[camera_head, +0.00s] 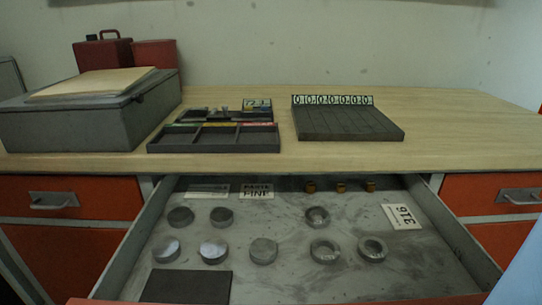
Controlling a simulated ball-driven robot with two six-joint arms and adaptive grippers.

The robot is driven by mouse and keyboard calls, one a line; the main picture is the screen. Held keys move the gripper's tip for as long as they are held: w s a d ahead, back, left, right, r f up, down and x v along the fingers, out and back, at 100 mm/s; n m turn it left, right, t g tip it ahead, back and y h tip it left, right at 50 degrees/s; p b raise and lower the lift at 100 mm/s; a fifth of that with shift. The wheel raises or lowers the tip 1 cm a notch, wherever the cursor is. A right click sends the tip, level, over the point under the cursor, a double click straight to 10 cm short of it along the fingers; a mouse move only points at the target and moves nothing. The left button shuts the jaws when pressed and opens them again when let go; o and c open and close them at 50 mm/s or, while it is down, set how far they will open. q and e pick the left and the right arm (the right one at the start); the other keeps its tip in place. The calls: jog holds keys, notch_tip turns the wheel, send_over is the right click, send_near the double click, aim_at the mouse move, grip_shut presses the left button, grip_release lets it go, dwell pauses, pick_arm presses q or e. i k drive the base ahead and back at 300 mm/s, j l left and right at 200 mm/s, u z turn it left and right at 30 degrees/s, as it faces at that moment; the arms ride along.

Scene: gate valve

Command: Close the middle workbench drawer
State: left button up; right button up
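The middle workbench drawer (310,266) is pulled out toward me from under the bench top. Its grey inside is in full view, and only a strip of its orange front (290,301) shows at the bottom edge. Inside lie several round grey metal pieces (263,250), a few small brass pieces (340,187), printed labels (404,217) and a dark flat plate (186,286). The drawer's handle is out of the picture. Neither of my grippers is in view.
The wooden bench top (350,162) spans the view. Orange side drawers with handles flank the opening, left (80,198) and right (490,194).

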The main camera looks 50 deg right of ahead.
aim_at(442, 263)
jog(key=z, duration=1.65)
